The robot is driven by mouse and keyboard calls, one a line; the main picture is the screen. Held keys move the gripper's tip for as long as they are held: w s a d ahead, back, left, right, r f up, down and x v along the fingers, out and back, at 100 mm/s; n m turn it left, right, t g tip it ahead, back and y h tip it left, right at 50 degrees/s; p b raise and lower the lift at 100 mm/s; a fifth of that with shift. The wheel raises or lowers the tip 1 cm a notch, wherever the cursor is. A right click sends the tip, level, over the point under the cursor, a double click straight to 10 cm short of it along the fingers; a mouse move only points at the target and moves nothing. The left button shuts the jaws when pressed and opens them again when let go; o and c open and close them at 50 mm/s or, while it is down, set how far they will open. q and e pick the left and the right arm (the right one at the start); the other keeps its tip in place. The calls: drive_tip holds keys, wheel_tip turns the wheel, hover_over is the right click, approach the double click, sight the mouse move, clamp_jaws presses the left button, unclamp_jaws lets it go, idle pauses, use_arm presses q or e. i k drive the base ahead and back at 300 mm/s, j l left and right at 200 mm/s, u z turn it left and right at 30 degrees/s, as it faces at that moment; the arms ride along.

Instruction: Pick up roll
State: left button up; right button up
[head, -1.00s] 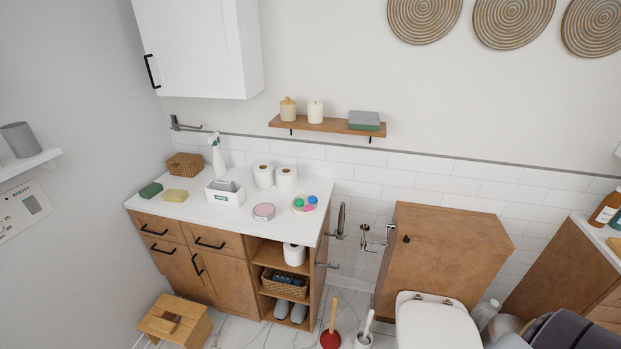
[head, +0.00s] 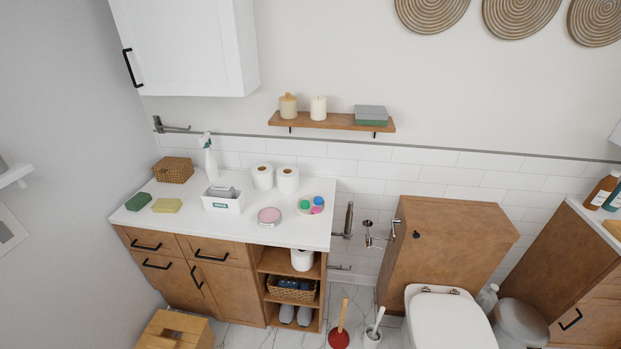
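Two white toilet rolls stand upright side by side at the back of the white counter: a left roll (head: 262,177) and a right roll (head: 288,180). A third roll (head: 302,259) sits in the open shelf under the counter's right end, above a wicker basket, its top partly hidden by the counter edge. Neither of my grippers shows in the head view.
On the counter (head: 240,236) are a white caddy (head: 222,202), spray bottle (head: 210,158), wicker box (head: 174,170), sponges, a pink tin (head: 269,216) and a bowl (head: 311,206). A stool (head: 175,330), plunger (head: 339,338) and toilet (head: 445,318) stand on the floor.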

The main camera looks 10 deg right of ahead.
sight(287, 176)
drive_tip(key=i+j+z, duration=0.15)
drive_tip(key=j+z, duration=0.2)
drive_tip(key=i+j+z, duration=0.15)
drive_tip(key=j+z, duration=0.15)
drive_tip(key=j, duration=0.2)
drive_tip(key=j+z, duration=0.35)
drive_tip(key=i+j, duration=0.05)
drive_tip(key=j, duration=0.05)
